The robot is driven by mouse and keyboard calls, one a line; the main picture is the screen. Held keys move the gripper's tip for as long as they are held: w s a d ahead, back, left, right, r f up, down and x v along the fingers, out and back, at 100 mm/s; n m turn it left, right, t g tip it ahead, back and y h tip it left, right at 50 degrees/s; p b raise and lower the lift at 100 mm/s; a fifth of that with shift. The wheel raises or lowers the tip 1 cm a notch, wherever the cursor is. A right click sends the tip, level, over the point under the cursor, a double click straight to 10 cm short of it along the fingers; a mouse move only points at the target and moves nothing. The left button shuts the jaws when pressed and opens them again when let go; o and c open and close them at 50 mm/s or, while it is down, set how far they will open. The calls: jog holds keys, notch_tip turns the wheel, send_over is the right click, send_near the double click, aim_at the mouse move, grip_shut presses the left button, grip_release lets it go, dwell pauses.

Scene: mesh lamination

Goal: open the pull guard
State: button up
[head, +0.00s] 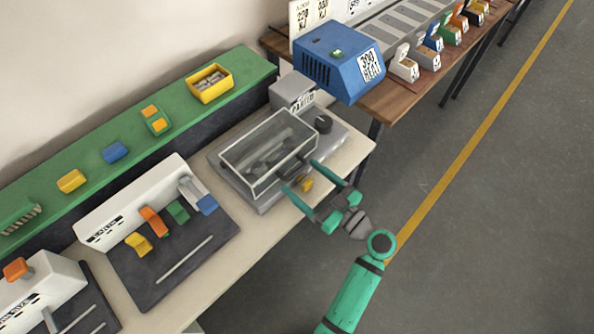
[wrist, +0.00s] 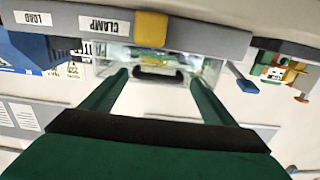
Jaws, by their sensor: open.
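The pull guard (head: 262,147) is a clear box with a grey frame on a grey machine base, on the pale bench in the head view. It appears lowered over the dark parts inside. Its dark handle (wrist: 158,73) shows in the wrist view, ahead of and between my fingers. My gripper (head: 299,176) is open, with green fingers to either side of the handle area at the guard's front right edge. The wrist view also shows both fingers (wrist: 160,80) apart and nothing held. Whether a finger touches the guard cannot be told.
A yellow block (wrist: 151,28) sits on the base's front edge beside the CLAMP label. A black knob (head: 323,123) and a grey box (head: 292,93) stand behind the guard. A blue machine (head: 338,62) is at the back right. A panel with coloured levers (head: 165,225) stands left. The floor at right is clear.

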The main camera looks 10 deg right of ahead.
aim_at(297, 170)
jog(key=shift+x, duration=1.75)
jog(key=shift+w+d, duration=0.15)
jog(key=shift+c, duration=0.6)
jog(key=c, duration=1)
jog(key=shift+w+r, duration=0.1)
jog(key=shift+c, duration=0.4)
